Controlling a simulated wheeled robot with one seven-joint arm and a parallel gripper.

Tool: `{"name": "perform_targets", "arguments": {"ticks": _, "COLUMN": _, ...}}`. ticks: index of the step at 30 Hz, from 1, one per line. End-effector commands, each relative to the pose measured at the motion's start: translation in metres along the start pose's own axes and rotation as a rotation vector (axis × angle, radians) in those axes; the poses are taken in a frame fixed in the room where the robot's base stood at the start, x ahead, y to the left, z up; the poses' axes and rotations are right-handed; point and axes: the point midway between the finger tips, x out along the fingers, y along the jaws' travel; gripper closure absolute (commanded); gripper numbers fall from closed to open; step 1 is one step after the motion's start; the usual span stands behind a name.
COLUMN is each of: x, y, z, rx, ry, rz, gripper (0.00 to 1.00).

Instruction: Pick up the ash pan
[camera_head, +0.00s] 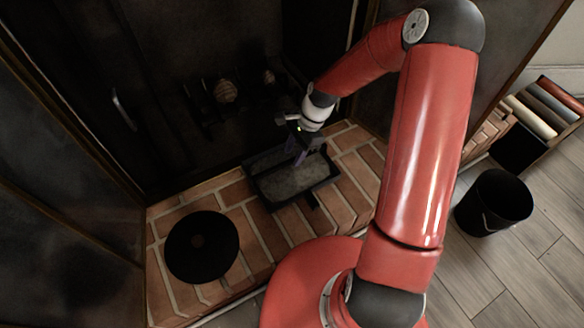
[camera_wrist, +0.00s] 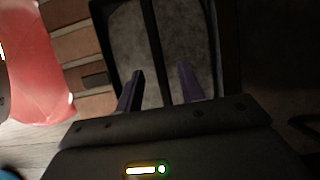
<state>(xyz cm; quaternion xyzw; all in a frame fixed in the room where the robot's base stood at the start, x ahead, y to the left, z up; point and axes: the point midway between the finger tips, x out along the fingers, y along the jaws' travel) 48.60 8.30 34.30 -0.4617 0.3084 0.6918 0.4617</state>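The ash pan (camera_head: 262,193) is a dark rectangular tray with grey ash inside, lying on the brick hearth. A dark bar (camera_wrist: 152,40) runs across its middle in the wrist view, where the pan's rim (camera_wrist: 101,35) also shows. My gripper (camera_head: 299,157) is over the pan, pointing down. In the wrist view my gripper (camera_wrist: 160,70) is open, with its two purple fingers apart, one on each side of the bar. Nothing is seen clamped between them. Whether the fingertips reach down to the bar's height or touch the ash cannot be told.
A round black lid-like disc (camera_head: 201,246) lies on the hearth (camera_head: 279,239) at left. The dark firebox with log-like pieces (camera_head: 226,91) is behind the pan. A black bucket (camera_head: 493,203) stands on the wood floor at right, near a rack of coloured items (camera_head: 541,109).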

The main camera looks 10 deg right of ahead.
Motion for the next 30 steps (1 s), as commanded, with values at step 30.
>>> {"name": "perform_targets", "arguments": {"ticks": 30, "x": 0.056, "y": 0.0, "z": -0.001, "rx": -0.002, "ry": 0.001, "rz": 0.0, "gripper": 1.0}}
